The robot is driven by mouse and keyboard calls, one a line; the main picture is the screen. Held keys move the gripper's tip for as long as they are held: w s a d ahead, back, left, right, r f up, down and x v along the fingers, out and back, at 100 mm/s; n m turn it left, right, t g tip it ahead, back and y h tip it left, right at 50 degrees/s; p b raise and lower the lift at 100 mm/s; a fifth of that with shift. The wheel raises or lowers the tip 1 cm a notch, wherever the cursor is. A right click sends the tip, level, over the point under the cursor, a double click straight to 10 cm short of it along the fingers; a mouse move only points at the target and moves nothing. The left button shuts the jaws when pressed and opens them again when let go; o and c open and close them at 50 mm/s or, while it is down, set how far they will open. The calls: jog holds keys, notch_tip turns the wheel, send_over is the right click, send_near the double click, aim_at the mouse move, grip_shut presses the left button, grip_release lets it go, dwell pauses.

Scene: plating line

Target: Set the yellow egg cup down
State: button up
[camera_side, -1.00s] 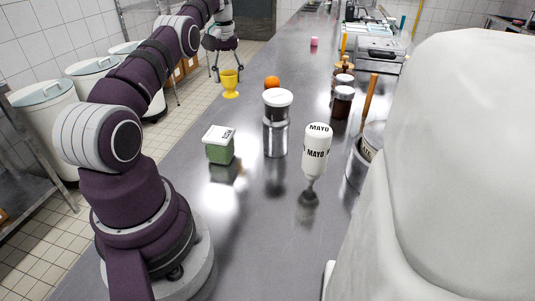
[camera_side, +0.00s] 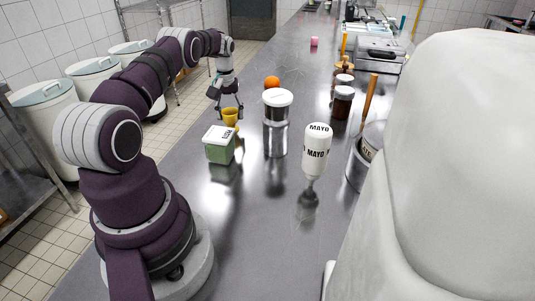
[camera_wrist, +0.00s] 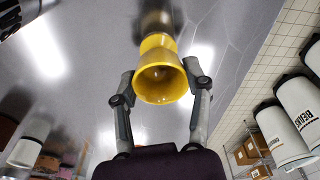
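The yellow egg cup (camera_side: 230,117) is upright between the fingers of my gripper (camera_side: 230,111), just behind the green jar with a white lid in the side view. In the wrist view the egg cup (camera_wrist: 160,82) shows its open mouth, and the fingers of my gripper (camera_wrist: 159,72) press against it from both sides. The bowl looks empty. The foot of the cup is partly hidden, and I cannot tell whether it touches the counter.
The green jar (camera_side: 219,151) is close in front of the cup. A white-lidded canister (camera_side: 276,139), an orange (camera_side: 271,83) and a mayo bottle (camera_side: 316,150) stand to the right. The steel counter (camera_side: 205,200) is bare at front; its left edge is near.

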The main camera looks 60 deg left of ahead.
aim_at(231, 122)
jog(key=o, duration=0.4)
jog(key=shift+o, duration=0.2)
jog(key=shift+r, duration=0.45)
notch_tip(231, 122, up, 12)
jog(key=d+f, duration=0.1)
jog(key=d, duration=0.1)
jog(key=w+d+r+m+t, duration=0.2)
jog(key=d+r+m, duration=0.2)
jog(key=d+r, duration=0.4)
jog(key=s+d+r+m+t, duration=0.1)
jog(key=s+d+r+m, duration=0.15)
jog(key=d, duration=0.85)
jog(key=s+d+f+m+t, duration=0.1)
jog(key=s+d+f+m, duration=0.1)
jog(key=s+d+m, duration=0.1)
jog(key=s+d+f+m+t+h, duration=0.1)
jog(key=s+d+f+m, duration=0.1)
jog(key=s+d, duration=0.3)
jog(key=shift+s+d+f+m, duration=0.3)
jog(key=shift+s+f+m, duration=0.05)
jog(key=shift+s+m, duration=0.2)
